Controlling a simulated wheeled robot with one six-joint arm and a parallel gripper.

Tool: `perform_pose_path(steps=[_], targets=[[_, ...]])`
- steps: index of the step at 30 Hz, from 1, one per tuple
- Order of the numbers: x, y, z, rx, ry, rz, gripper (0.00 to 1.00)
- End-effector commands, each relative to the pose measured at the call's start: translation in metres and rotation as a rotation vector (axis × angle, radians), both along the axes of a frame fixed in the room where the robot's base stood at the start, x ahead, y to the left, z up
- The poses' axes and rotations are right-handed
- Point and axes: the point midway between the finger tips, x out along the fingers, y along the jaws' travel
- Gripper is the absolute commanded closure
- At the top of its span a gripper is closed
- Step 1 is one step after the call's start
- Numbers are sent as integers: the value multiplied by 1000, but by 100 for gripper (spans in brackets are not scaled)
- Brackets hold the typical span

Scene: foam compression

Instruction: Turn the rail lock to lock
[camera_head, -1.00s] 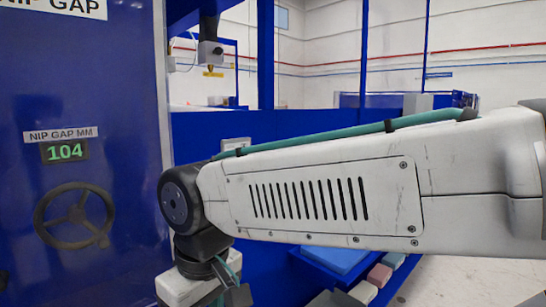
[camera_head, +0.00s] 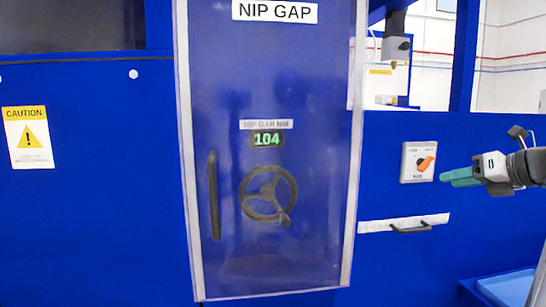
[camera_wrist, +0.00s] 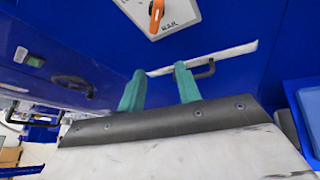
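The rail lock is an orange knob (camera_head: 426,162) on a white plate (camera_head: 409,174) fixed to the blue machine wall, right of the clear door. The knob lies at a slant in the head view. In the wrist view the orange knob (camera_wrist: 156,14) is at the top edge, partly cut off, on the white plate (camera_wrist: 168,30). My gripper (camera_head: 446,178) is just right of the plate, its teal fingers pointing toward it. In the wrist view my gripper (camera_wrist: 157,72) has its two fingers apart with nothing between them. The plate's lettering is too small to read surely.
A white rail with a dark handle (camera_head: 410,228) runs below the plate. The clear door (camera_head: 310,240) labelled NIP GAP covers a handwheel (camera_head: 268,194) and a display reading 104. A light blue tray (camera_head: 510,288) stands at the lower right.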

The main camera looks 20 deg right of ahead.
Motion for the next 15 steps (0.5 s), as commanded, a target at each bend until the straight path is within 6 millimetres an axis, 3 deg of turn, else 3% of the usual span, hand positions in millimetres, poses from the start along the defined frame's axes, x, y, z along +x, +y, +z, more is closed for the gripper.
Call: perform_pose_path(steps=[2, 6, 11, 15], targets=[[1, -14, 16, 157, -53, -97, 66], [5, -21, 31, 342, -97, -179, 66], [13, -21, 32, 409, -105, -200, 66], [33, -18, 26, 412, -103, -198, 66]])
